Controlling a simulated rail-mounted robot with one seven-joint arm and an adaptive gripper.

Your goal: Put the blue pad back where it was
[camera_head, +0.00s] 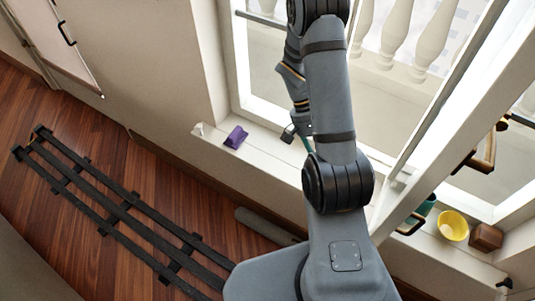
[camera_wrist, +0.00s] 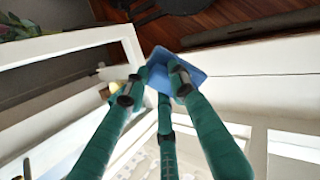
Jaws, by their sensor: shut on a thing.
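The blue pad (camera_wrist: 161,62) is between the green fingers of my gripper (camera_wrist: 156,82) in the wrist view. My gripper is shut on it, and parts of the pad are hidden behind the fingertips. In the head view my arm covers most of the gripper; only a bit of teal finger shows beside the arm at the window, and I cannot make out the blue pad there. A purple block (camera_head: 236,137) sits on the left part of the white windowsill (camera_head: 270,153), apart from the gripper.
A yellow bowl (camera_head: 453,226) and a brown wooden block (camera_head: 486,237) stand on the sill at the right. An open white window sash (camera_head: 440,110) slants across nearby. A dark rail track (camera_head: 125,205) lies on the wooden floor. The sill near the purple block is mostly clear.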

